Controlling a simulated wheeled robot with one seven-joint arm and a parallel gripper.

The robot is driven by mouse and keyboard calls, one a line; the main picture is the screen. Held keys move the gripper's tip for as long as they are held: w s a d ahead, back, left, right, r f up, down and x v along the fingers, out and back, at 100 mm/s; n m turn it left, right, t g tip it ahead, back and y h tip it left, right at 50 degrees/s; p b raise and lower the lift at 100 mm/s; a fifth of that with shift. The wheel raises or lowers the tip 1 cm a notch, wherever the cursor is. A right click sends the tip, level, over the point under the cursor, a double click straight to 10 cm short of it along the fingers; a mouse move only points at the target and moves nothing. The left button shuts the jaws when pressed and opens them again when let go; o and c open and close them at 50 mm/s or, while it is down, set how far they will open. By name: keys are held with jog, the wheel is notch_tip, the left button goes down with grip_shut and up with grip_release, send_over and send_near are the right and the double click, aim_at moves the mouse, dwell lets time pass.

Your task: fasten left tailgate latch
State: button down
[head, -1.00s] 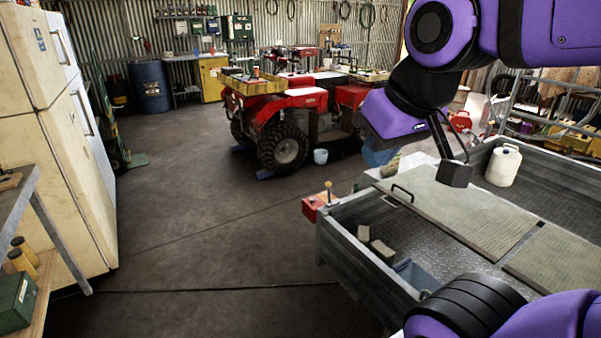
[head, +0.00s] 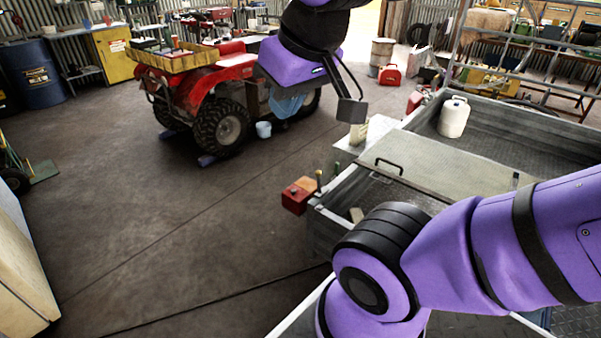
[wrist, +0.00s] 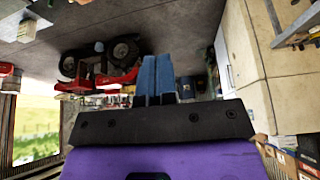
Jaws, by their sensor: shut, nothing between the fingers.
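The grey metal trailer (head: 330,222) is at right in the head view, partly covered by my arm. Two small upright knobbed handles stand by its near left corner, one (head: 319,178) beside a red box (head: 298,195); I cannot tell which part is the left tailgate latch, or whether it is fastened. My gripper (head: 287,104) hangs in the air beyond that corner, in front of the red quad. Its blue fingers also show in the wrist view (wrist: 156,78), side by side, shut and empty. They are apart from the trailer.
A red quad (head: 215,95) with a loaded rack stands at the back. A mesh panel (head: 425,170) with a black handle lies across the trailer, and a white jug (head: 453,117) stands in it. A pale fridge (head: 20,270) is at left.

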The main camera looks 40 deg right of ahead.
jog(key=shift+w, duration=0.1)
jog(key=w+d+f+m+g+h, duration=0.1)
jog(key=w+d+f+m+g, duration=0.15)
jog(key=w+f, duration=0.65)
jog(key=w+d+f+m+g, duration=0.1)
jog(key=w+d+f+g, duration=0.3)
jog(key=w+f, duration=0.5)
jog(key=w+d+f+g+h, duration=0.1)
jog(key=w+d+f+h, duration=0.3)
jog(key=f, duration=0.5)
jog(key=w+d+f+g+h, duration=0.1)
jog(key=w+d+f+h, duration=0.3)
jog(key=f, duration=0.5)
jog(key=w+d+f+g+h, duration=0.1)
jog(key=w+d+f+h, duration=0.4)
jog(key=f, duration=0.4)
jog(key=shift+d+g+h, duration=0.35)
jog(key=shift+d+h, duration=0.45)
jog(key=shift+d, duration=0.45)
jog(key=shift+n, duration=0.25)
send_near(318, 183)
jog(key=s+d+r, duration=0.1)
jog(key=d+r, duration=0.2)
jog(key=d, duration=0.3)
jog(key=shift+s+r, duration=0.25)
jog(key=shift+s, duration=0.05)
